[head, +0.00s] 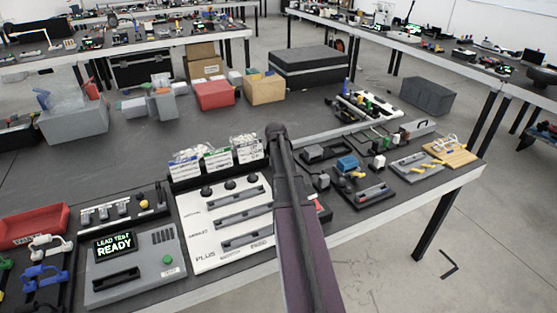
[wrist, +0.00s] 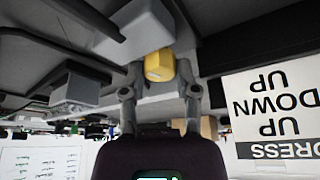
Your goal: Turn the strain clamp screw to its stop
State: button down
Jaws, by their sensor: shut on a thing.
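A yellow faceted screw head (wrist: 158,65) shows in the wrist view, next to a light grey block (wrist: 137,30). I take it to be the strain clamp screw. My gripper (wrist: 160,80) has one finger on each side of the screw head and is shut on it. How far the screw is turned cannot be told. In the head view my arm covers the middle of the bench, and the gripper and the held screw are hidden behind it.
In the head view, a grey tester (head: 133,266) reading "LEAD TEST READY" and a white slotted panel (head: 228,222) stand left of my arm. Dark fixtures and a wooden board (head: 452,151) lie right. In the wrist view, a printed sign (wrist: 277,112) is close on the right.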

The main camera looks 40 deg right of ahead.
dwell(0.3)
jog(key=shift+c, duration=1.8)
grip_release()
jog(key=shift+n, duration=0.6)
